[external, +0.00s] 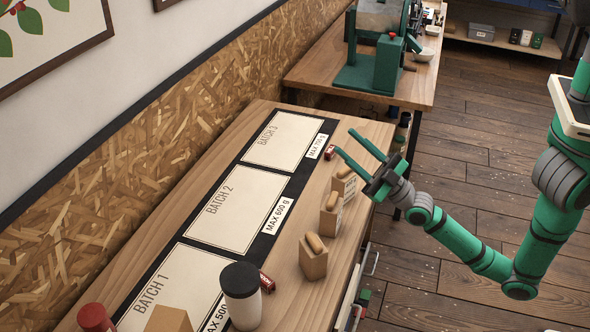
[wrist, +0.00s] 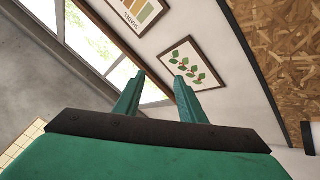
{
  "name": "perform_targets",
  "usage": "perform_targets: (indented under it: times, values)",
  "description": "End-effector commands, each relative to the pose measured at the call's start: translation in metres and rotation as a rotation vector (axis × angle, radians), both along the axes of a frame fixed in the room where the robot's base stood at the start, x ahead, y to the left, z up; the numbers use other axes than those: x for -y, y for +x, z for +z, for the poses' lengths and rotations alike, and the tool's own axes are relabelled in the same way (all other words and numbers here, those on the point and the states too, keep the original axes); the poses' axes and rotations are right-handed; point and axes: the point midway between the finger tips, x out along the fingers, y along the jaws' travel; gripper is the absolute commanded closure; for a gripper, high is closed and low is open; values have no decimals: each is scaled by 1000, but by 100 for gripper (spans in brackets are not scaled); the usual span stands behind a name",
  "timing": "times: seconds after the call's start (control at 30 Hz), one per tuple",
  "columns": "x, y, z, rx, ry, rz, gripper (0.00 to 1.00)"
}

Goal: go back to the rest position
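My green gripper (external: 358,150) is in the external view, raised near the right edge of the wooden bench and pointing up and to the left. Its two fingers are spread apart with nothing between them. In the wrist view the gripper (wrist: 158,92) also shows parted, empty fingers. Beyond them are the wall, a window and framed pictures, so the wrist view looks away from the bench top. My arm reaches in from the right of the external view.
The bench has a mat with panels Batch 1 (external: 172,292), Batch 2 (external: 237,208) and Batch 3 (external: 283,139). A dark-lidded cup (external: 241,296) and red-topped container (external: 95,318) stand in front. A green machine (external: 385,65) stands behind. Floor at right is clear.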

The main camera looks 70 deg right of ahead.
Motion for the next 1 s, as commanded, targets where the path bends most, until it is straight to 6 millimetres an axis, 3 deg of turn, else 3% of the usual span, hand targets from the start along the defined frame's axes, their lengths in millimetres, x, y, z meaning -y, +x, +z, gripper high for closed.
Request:
perform_targets:
  times: [0.03,0.37,0.6,0.8,1.0]
  values:
    - [1,-8,-17,-38,-10,13,63]
    - [-3,-73,-117,-285,36,111,63]
    - [-10,-139,-186,-482,155,152,63]
    - [-22,-202,-231,-639,308,163,63]
    - [-44,-266,-262,-772,501,153,63]
